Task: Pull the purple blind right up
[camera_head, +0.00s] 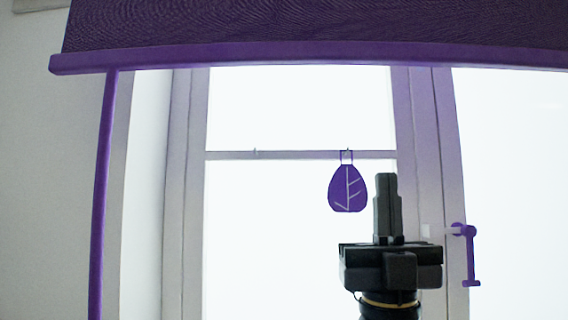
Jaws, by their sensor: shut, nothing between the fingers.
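The purple blind (300,22) fills the top of the head view. Its straight purple bottom bar (230,56) hangs across the upper part of the window, and the glass below it is uncovered. The blind's upper end is out of view. A purple rod or pole (103,190) runs down from near the bar's left end; I cannot tell whether it belongs to the blind. My gripper (387,182) points upward in front of the window, below the bar and apart from it in the picture. Its fingers are shut and hold nothing.
A purple leaf-shaped ornament (347,190) hangs from the window's crossbar (300,155), just left of my fingers in the picture. A purple window handle (467,255) is to the right of my gripper. A bare white wall (45,170) is at the left.

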